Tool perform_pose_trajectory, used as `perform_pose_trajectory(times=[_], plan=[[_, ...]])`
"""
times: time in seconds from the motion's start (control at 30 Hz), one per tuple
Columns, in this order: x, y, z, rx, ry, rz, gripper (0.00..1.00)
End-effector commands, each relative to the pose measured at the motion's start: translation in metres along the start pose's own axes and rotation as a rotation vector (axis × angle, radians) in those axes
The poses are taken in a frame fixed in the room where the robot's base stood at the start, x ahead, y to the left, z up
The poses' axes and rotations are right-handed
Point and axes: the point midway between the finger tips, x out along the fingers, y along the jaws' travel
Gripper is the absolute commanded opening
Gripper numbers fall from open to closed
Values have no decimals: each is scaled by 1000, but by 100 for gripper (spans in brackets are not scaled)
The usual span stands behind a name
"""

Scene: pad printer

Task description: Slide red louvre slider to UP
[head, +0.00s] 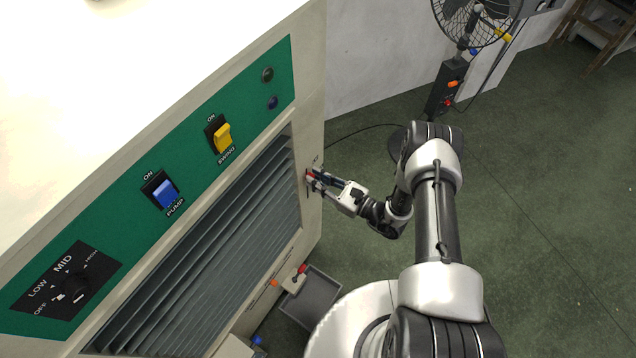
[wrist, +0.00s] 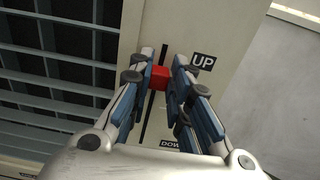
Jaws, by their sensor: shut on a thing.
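The red louvre slider (wrist: 160,77) sits in a dark vertical slot (wrist: 146,131) on the cream side strip of the machine. The UP label (wrist: 203,62) is at the slot's upper right and the DOWN label (wrist: 171,144) is near its lower end, partly hidden by my gripper. The slider is in the upper part of the slot, a little below the level of UP. My gripper (wrist: 166,80) is shut on the slider, one blue-padded finger on each side. In the head view the slider (head: 309,176) shows small at my gripper (head: 314,179).
Louvre slats (head: 215,245) lie left of the slot. A green panel carries a yellow SWING switch (head: 222,137), a blue PUMP switch (head: 164,193) and a dial (head: 70,287). A grey tray (head: 312,302) is low by the machine. A fan (head: 470,18) stands behind; floor at right is clear.

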Motion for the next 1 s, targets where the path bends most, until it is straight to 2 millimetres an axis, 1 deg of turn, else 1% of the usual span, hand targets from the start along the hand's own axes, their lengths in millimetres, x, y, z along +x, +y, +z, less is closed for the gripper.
perform_pose_trajectory(times=[0.03, 0.13, 0.23, 0.5, 0.53, 0.8, 1.0], plan=[[0, 0, 16, -1, -1, 0, 0], [0, 0, 28, -2, -1, 0, 0], [0, 0, 32, 0, -1, 0, 0], [0, 0, 33, -2, -8, 1, 0], [0, 0, 33, -3, -8, 1, 19], [0, 0, 31, -1, -4, 0, 37], [0, 0, 30, -1, -2, 0, 38]])
